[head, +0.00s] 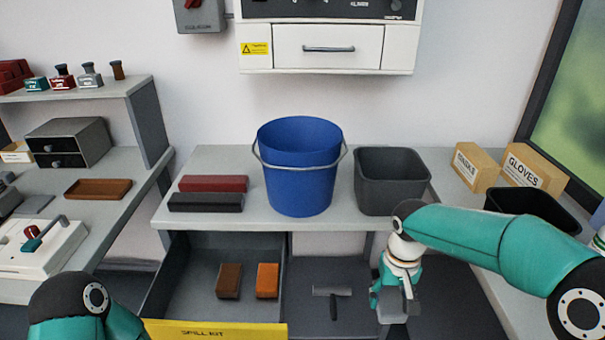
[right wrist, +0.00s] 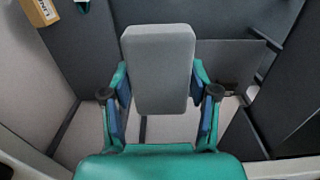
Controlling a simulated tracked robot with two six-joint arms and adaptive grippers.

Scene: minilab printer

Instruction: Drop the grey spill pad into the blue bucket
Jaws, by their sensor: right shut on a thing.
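The grey spill pad (right wrist: 158,60) is a flat block between the fingers of my right gripper (right wrist: 158,90) in the right wrist view. The fingers press on its two sides.
An open drawer (head: 215,322) marked spill kit holds a brown block (head: 229,281) and an orange block (head: 267,281). A dark grey bin (head: 390,190) stands right of the bucket. Red and black bars (head: 206,202) lie to its left. A T-shaped tool (head: 333,297) lies below the bench.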

